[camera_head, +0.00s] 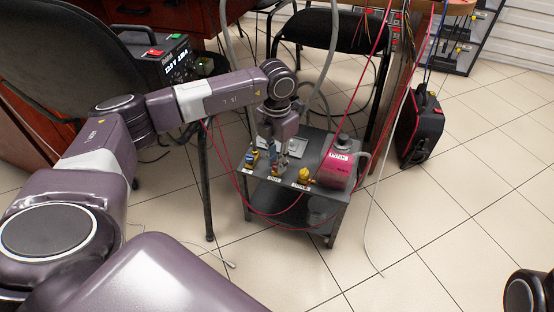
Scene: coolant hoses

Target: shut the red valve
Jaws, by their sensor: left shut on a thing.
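My left gripper (284,163) reaches down over the small grey table and is shut on the middle of the three small valves in a row there. This middle valve (278,170) shows a little blue and yellow below the fingers; its handle is mostly hidden, and I cannot make out a red one. A blue and yellow valve (252,158) stands to its left and a yellow valve (304,175) to its right. A pink-red tank (335,170) with a white label stands at the table's right end. My right gripper is not in view.
The grey table (290,190) has white labels on its front edge. Red hoses loop around it and hang from above. Black chairs (325,40) stand behind and left. A black case (420,130) is on the right. Tiled floor (450,220) is mostly clear at right.

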